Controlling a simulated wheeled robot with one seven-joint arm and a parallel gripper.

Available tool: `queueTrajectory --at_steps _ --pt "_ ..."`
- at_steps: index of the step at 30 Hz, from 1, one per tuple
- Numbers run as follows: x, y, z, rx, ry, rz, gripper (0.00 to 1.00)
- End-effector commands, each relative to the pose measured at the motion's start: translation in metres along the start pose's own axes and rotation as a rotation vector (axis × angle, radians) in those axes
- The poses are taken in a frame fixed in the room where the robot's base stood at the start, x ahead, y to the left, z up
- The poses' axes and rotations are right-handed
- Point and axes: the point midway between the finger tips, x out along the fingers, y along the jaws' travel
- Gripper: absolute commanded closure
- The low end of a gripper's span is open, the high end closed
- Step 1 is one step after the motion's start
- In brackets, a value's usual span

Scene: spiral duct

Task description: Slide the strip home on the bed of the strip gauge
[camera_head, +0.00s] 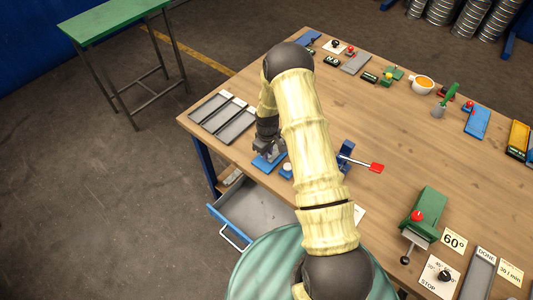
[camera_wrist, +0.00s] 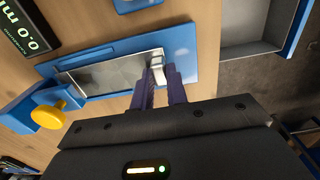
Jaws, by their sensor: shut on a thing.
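The strip gauge has a blue bed (camera_wrist: 182,62), seen from close up in the wrist view. Its blue end (camera_head: 265,163) shows under my gripper near the table's front edge in the head view. The strip (camera_wrist: 108,73) is a thin, shiny metal sheet lying along the bed. A small pale block (camera_wrist: 156,62) stands at the strip's right end. My gripper (camera_wrist: 162,72) is shut on this block, which looks like the strip's grip. The fingers hide part of the strip's edge. A yellow knob (camera_wrist: 50,116) on a blue bracket is at the strip's left end.
A black display (camera_wrist: 24,27) reading 0.0 lies beside the bed. An open drawer (camera_head: 258,212) juts out below the table edge. Grey trays (camera_head: 222,117) lie left of my gripper. A blue clamp with a red handle (camera_head: 376,167) stands right of my arm.

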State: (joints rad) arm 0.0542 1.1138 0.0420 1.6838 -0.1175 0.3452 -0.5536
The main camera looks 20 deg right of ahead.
Motion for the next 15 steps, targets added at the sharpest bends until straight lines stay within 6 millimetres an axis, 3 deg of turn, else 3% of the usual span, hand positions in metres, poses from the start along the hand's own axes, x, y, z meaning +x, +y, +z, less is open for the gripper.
queueTrajectory --at_steps 15 --pt "0.0016 0.0039 -0.0002 0.001 0.001 0.000 1.00"
